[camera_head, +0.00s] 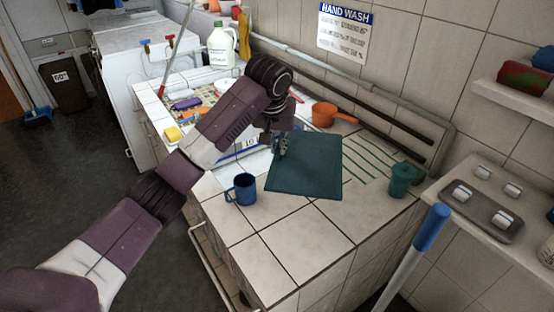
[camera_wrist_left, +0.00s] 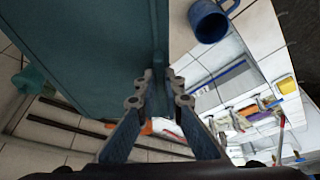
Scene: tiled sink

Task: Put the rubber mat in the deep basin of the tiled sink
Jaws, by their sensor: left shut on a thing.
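The rubber mat (camera_head: 306,168) is a flat dark teal sheet at the right end of the tiled sink top (camera_head: 285,245). It also fills the upper left of the left wrist view (camera_wrist_left: 85,50). My left gripper (camera_head: 280,145) is shut on the mat's left edge; in the left wrist view its fingertips (camera_wrist_left: 160,88) pinch that edge. How high the mat is above the tiles is hard to tell. A pale sunken basin (camera_wrist_left: 220,68) lies left of the mat in the head view, mostly hidden behind my left arm. My right gripper is out of view.
A blue mug (camera_head: 241,189) stands near the front edge, close to the mat. An orange dipper (camera_head: 325,114) lies behind the mat, and a green cup (camera_head: 401,180) stands to its right. A yellow sponge (camera_head: 173,134) and a white jug (camera_head: 221,45) are farther left.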

